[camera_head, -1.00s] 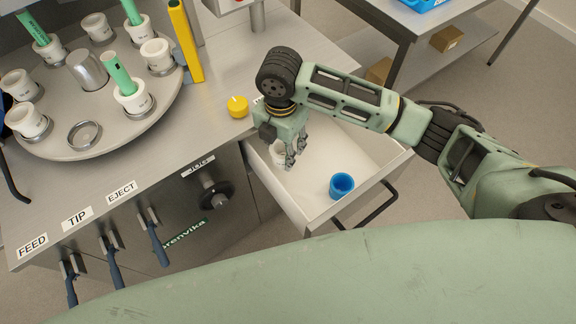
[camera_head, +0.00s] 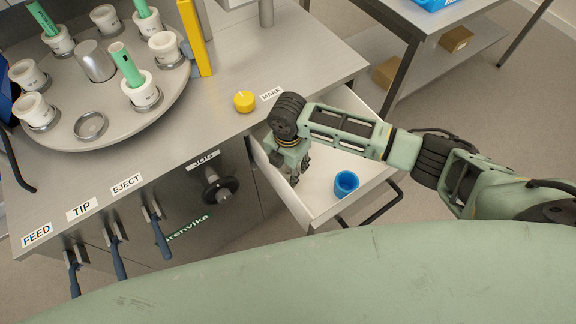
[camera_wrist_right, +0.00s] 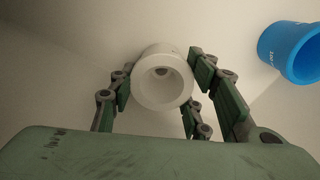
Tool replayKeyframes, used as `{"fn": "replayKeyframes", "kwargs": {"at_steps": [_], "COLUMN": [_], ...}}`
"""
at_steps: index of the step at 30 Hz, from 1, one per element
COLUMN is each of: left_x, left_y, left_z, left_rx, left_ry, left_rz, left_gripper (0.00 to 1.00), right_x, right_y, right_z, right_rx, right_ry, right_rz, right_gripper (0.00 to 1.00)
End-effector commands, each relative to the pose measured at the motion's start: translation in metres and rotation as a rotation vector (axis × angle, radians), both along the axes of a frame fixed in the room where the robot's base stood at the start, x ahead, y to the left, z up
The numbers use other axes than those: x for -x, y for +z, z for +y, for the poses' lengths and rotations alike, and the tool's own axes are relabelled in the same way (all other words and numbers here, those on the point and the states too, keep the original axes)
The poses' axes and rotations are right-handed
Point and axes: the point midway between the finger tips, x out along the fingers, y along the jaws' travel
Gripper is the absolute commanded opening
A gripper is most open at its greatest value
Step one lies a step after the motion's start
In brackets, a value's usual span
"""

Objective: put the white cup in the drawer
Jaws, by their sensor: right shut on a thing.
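The white cup (camera_wrist_right: 162,78) is a short, thick-walled cup with a round hollow, seen between the fingers in the right wrist view. My right gripper (camera_wrist_right: 160,75) is shut on it. In the head view my right gripper (camera_head: 293,172) reaches down inside the open drawer (camera_head: 318,203), near its left wall, and hides the cup there. In the wrist view the cup is close to the pale drawer floor, but I cannot tell whether it touches it. My left gripper is not in view.
A blue cup (camera_head: 346,183) stands in the drawer to the right of my gripper; it also shows in the wrist view (camera_wrist_right: 292,50). A carousel (camera_head: 120,125) with several white cups and a yellow knob (camera_head: 244,101) are on the counter above. The drawer floor around the blue cup is free.

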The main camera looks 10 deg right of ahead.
Motion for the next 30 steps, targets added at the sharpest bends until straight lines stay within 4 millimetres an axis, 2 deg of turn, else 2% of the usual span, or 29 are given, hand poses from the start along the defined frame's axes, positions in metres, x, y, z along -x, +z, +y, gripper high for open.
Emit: {"fn": "replayKeyframes", "kwargs": {"at_steps": [5,6,12,23,26,30], "left_x": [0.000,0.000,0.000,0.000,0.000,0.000], "left_y": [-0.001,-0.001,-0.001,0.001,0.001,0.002], "left_z": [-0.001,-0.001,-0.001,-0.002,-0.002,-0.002], "left_rx": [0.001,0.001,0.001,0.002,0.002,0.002], "left_ry": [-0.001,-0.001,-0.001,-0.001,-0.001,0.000], "left_rz": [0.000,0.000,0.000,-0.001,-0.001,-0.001], "left_gripper": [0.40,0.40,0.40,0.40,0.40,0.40], "right_x": [0.000,0.000,0.000,0.000,-0.001,-0.002], "right_y": [-0.003,-0.003,-0.003,0.003,0.014,0.043], "right_z": [0.000,0.000,0.000,0.000,0.000,0.000], "right_rx": [0.000,0.000,0.000,-0.001,-0.001,-0.001], "right_ry": [0.000,0.000,0.000,0.000,0.001,0.000], "right_rz": [0.000,0.000,0.000,-0.001,-0.003,-0.004], "right_gripper": [0.15,0.47,0.63,0.63,0.63,0.63]}}
